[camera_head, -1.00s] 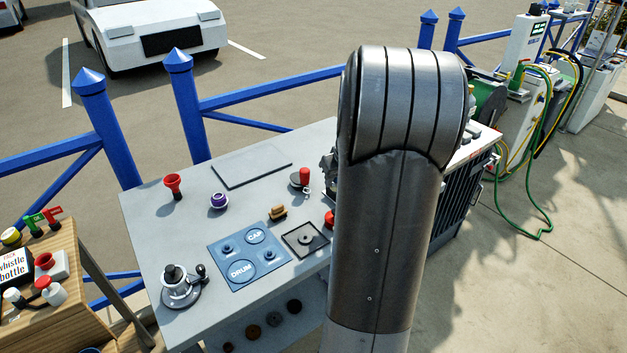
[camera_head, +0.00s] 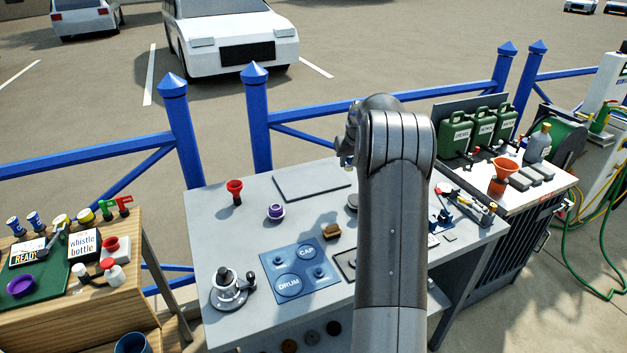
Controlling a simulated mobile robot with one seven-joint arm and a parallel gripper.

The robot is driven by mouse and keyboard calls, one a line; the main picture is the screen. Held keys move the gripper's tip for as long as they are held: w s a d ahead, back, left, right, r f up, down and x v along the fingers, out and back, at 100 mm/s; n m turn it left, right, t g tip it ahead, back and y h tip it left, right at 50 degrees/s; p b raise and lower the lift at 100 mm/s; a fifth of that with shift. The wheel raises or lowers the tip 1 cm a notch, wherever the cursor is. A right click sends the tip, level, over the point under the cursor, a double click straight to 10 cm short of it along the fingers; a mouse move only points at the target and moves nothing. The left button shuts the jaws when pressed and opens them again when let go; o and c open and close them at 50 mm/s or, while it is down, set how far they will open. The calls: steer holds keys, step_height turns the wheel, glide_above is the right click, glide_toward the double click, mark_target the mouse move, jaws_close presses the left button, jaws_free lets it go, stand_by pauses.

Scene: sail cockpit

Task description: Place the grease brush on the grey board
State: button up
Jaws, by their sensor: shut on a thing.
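The grey board (camera_head: 312,180) is a thin flat slab lying bare at the back of the grey worktable. Only part of my gripper (camera_head: 347,158) shows, past the left side of my arm, near the board's right end and seemingly above the table. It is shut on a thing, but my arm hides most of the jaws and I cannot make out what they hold. I cannot identify the grease brush for certain in this view. A small brown block (camera_head: 331,231) stands on the table, apart from my gripper.
A red funnel-like cup (camera_head: 235,190), a purple ringed piece (camera_head: 275,212), a blue DRUM/CAP mat (camera_head: 299,270) and a metal crank device (camera_head: 228,292) stand on the worktable (camera_head: 225,245). My arm hides its right middle. Green cans (camera_head: 482,130) and an orange funnel (camera_head: 500,177) stand at right.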

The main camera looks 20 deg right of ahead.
glide_above(317, 185)
steer(key=s, duration=0.2)
steer(key=f, duration=0.6)
steer(key=shift+w+a+f, duration=0.15)
steer(key=shift+w+f, duration=0.05)
steer(key=shift+f, duration=2.1)
steer(key=shift+f, duration=0.2)
steer(key=o, duration=1)
steer(key=shift+c, duration=0.2)
steer(key=shift+r, duration=0.1)
